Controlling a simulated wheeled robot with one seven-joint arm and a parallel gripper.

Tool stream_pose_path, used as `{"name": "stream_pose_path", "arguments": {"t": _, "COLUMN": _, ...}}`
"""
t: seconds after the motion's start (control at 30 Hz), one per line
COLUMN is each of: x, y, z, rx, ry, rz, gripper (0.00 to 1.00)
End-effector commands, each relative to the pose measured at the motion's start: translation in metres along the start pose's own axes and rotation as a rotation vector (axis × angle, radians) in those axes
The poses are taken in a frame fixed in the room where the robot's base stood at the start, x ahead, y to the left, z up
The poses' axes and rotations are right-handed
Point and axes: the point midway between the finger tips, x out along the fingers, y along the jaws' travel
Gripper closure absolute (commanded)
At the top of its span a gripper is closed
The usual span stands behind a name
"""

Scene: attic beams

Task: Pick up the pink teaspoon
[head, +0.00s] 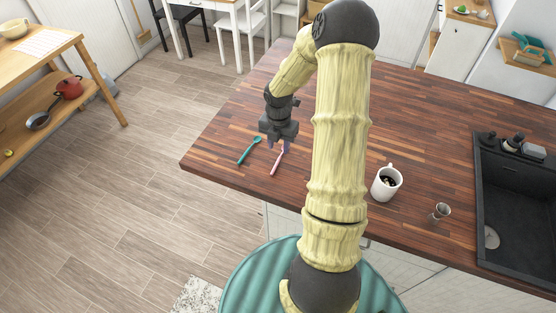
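The pink teaspoon (277,162) lies on the dark wooden countertop (232,128), near its front left part. Its handle points toward the front edge, and its upper end is close under my gripper. My gripper (279,144) points down over the counter at the upper end of the pink teaspoon. Its fingertips are small and partly hidden by the gripper body, so I cannot tell whether they are apart or touching the spoon. A teal teaspoon (247,152) lies just to the left of the pink one, apart from it.
A white mug (386,183) with dark contents stands right of my arm. A small metal cup (440,212) is farther right, before the black sink (520,215). My arm hides part of the counter's middle. The counter's left end is clear.

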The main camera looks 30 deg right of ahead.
Motion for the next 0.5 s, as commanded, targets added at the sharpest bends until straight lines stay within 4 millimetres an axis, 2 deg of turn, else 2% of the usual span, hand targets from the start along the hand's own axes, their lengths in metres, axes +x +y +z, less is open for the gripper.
{"name": "stream_pose_path", "arguments": {"t": 0.13, "x": 0.0124, "y": 0.0, "z": -0.0006, "rx": 0.0, "ry": 0.001, "rz": -0.001, "gripper": 0.63}}
{"name": "stream_pose_path", "arguments": {"t": 0.5, "x": 0.0158, "y": -0.0002, "z": -0.0009, "rx": 0.0, "ry": 0.001, "rz": -0.001, "gripper": 0.63}}
